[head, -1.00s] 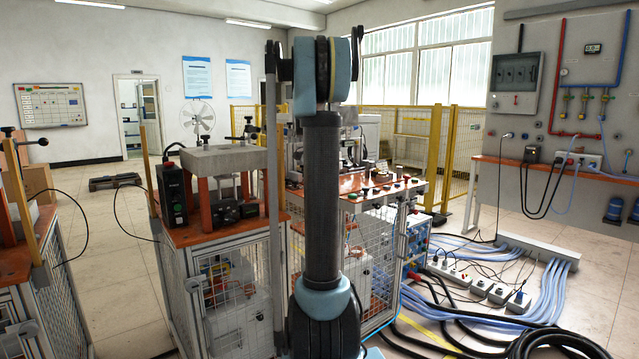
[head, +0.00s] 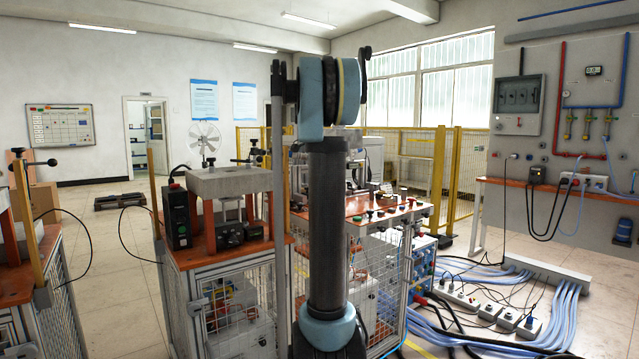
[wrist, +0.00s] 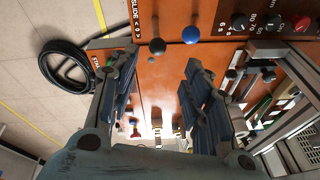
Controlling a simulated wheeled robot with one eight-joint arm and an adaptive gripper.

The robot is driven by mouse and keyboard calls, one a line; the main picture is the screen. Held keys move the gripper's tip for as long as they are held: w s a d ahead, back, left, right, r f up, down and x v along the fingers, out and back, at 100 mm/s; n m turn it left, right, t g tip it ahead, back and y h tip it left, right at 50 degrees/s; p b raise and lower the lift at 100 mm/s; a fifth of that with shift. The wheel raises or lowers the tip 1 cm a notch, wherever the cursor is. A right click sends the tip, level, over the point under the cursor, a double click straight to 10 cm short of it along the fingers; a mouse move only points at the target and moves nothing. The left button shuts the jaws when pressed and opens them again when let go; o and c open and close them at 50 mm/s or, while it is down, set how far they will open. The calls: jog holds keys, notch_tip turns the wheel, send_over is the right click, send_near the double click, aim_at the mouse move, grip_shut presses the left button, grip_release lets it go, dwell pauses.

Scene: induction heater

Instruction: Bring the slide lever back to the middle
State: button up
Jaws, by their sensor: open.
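In the wrist view, a black ball knob (wrist: 157,47) and a blue ball knob (wrist: 190,35) stand over the orange panel, beside printed text reading "SLIDE". The black knob is nearer to that text; I cannot tell for certain which is the slide lever, nor its position along its travel. My gripper (wrist: 156,68) is open, its two fingers spread wide over the panel. Both knobs appear beyond the fingertips, apart from them, and nothing is between the pads. In the head view my arm hides the gripper, and I cannot make out the lever there.
Dark dials and a red button (wrist: 301,22) sit at the panel's upper right in the wrist view. A coiled black cable (wrist: 68,68) lies on the floor at left. In the head view, an orange-topped bench (head: 380,218) stands behind my arm, with cables and power strips (head: 490,310) at right.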

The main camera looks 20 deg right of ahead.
jog(key=c, duration=0.4)
jog(key=shift+s+a, duration=0.15)
jog(key=shift+s, duration=0.15)
jog(key=c, duration=0.5)
jog(key=s+a+f+n, duration=0.1)
jog(key=s+a, duration=0.1)
jog(key=s, duration=0.1)
jog(key=s+a+f+n, duration=0.2)
jog(key=s, duration=0.2)
jog(key=s+a+f+n, duration=0.1)
jog(key=s+a, duration=0.1)
jog(key=s, duration=0.2)
jog(key=shift+s+a+f+n+y, duration=0.1)
jog(key=shift+s+f+n+y, duration=0.15)
jog(key=shift+n+y, duration=0.05)
grip_shut()
jog(key=s+a+f+n, duration=0.4)
jog(key=s+f, duration=0.5)
jog(key=s, duration=0.1)
jog(key=s+a+f+n+y, duration=0.1)
jog(key=s+a+f+n, duration=0.2)
jog(key=s+f, duration=0.6)
jog(key=s+a+f+n+y, duration=0.1)
jog(key=s+a+f+n, duration=0.3)
jog(key=s+f, duration=0.5)
jog(key=shift+s+a+n, duration=0.35)
jog(key=shift+s+n, duration=0.65)
